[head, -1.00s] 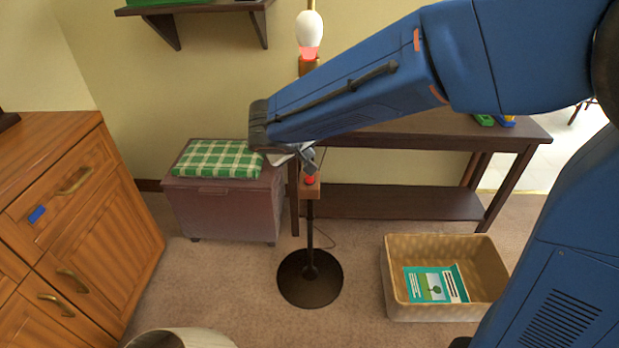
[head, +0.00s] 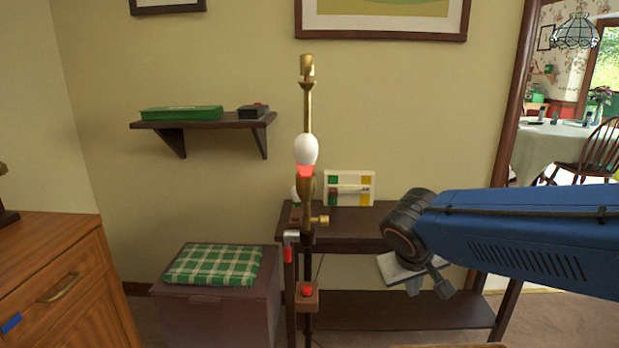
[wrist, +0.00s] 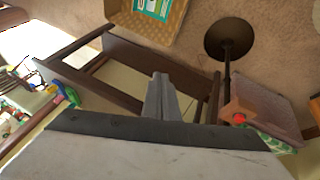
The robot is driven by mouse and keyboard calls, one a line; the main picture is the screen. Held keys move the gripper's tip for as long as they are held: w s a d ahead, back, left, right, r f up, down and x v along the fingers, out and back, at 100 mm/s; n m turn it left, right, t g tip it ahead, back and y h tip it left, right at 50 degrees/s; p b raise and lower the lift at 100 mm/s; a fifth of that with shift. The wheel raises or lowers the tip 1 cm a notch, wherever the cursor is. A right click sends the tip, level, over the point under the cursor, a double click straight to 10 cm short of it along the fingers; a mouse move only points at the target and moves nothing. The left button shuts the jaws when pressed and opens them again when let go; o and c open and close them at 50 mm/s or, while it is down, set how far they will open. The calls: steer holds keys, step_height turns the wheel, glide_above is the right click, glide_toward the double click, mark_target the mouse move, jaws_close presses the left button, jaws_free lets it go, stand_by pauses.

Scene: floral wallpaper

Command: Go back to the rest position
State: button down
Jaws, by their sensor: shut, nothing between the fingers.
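My gripper (head: 428,286) is at the end of my blue arm, to the right of the lamp stand in the head view, in front of the dark console table. In the wrist view my gripper (wrist: 160,95) shows as grey fingers held together, with nothing between them. The lamp stand (head: 306,115) is upright, with a white bulb (head: 306,149) on its stem and a small wooden box with a red button (head: 306,292) lower down. My gripper is apart from the lamp stand.
The console table (head: 365,225) stands behind my gripper. A purple chest (head: 220,310) with a green checked cushion (head: 213,265) and a wooden cabinet (head: 50,270) stand left. A wall shelf (head: 200,122) holds a green box (head: 181,113). A wicker basket (wrist: 150,25) shows in the wrist view.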

steer(key=s+d+f+m+y, duration=0.1)
steer(key=s+d, duration=0.2)
steer(key=s, duration=0.5)
steer(key=s+d+f+y, duration=0.1)
steer(key=s+d+y, duration=0.1)
steer(key=s, duration=0.6)
steer(key=shift+s+d+m, duration=0.3)
steer(key=shift+d+m, duration=0.1)
steer(key=shift+d, duration=0.25)
